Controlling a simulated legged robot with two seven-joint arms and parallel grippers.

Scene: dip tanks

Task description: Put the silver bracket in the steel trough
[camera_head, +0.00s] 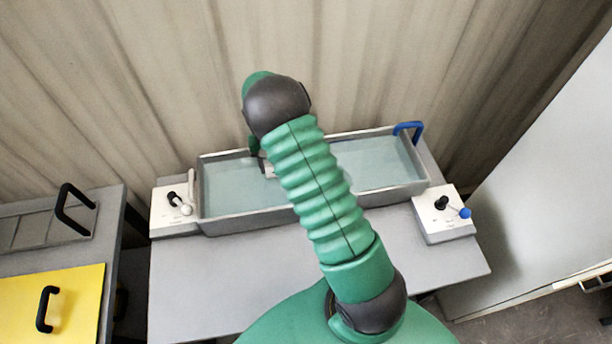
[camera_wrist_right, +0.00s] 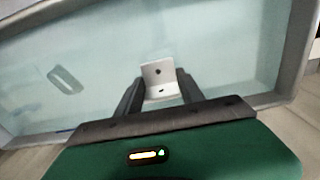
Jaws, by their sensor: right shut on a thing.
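The steel trough (camera_head: 252,222) stands on a grey table against the curtain. It is a long grey tank with pale blue-green liquid in it. My right arm reaches across its middle, and my right gripper (camera_head: 262,164) is over the left half, partly hidden by the arm. In the right wrist view my right gripper (camera_wrist_right: 160,90) is shut on the silver bracket (camera_wrist_right: 157,74), a small bent plate with a hole. The trough's liquid and rim (camera_wrist_right: 298,50) lie behind the bracket. I cannot tell whether the bracket touches the liquid. My left gripper is not in view.
A white control box (camera_head: 171,212) stands left of the trough, another (camera_head: 444,216) right. A blue handle (camera_head: 411,129) rises at the right end. A yellow lid (camera_head: 75,300) with a black handle lies left. A pale oblong shape (camera_wrist_right: 66,79) shows in the trough.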

